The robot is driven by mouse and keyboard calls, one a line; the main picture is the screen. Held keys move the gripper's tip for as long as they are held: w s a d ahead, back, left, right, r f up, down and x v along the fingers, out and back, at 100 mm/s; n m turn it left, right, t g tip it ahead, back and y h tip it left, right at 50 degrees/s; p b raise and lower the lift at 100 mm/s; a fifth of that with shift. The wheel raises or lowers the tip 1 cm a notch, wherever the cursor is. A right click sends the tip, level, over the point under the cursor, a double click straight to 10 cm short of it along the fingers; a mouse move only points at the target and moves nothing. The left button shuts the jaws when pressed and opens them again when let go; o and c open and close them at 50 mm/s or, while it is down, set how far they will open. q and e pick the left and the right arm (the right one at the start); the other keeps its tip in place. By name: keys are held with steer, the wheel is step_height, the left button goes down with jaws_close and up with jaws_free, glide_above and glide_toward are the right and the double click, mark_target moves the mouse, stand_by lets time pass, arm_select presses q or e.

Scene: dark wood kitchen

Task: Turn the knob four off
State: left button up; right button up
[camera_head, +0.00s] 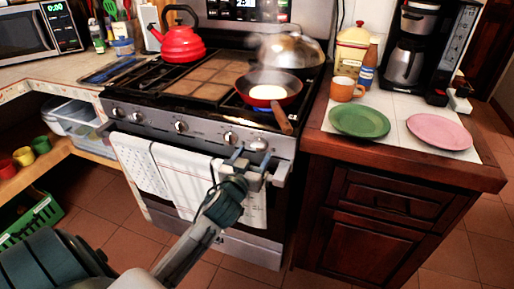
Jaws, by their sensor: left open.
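The stove (196,131) has a row of knobs along its front panel. One knob (230,137) and the rightmost knob (258,145) sit just above my left gripper (250,158). My left gripper is open and empty in front of the panel, near the oven handle. I cannot tell whether its fingers touch a knob. Other knobs are at the left (118,112) and middle (181,126). I see no numbers on them. A red pan (291,100) with pale food sits on the front right burner, with a blue glow under it. My right gripper is not in view.
Towels (182,180) hang on the oven handle below the knobs. The pan's wooden handle (282,119) points toward the front edge. A red kettle (182,45) stands on the back left. A green plate (359,121) and a pink plate (439,131) lie on the right counter.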

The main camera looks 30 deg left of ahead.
mark_target(258, 148)
arm_select(q)
steer(key=shift+x, duration=1.85)
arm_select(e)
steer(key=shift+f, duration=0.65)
arm_select(q)
steer(key=c, duration=0.9)
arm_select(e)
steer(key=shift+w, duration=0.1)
arm_select(q)
steer(key=shift+c, duration=0.2)
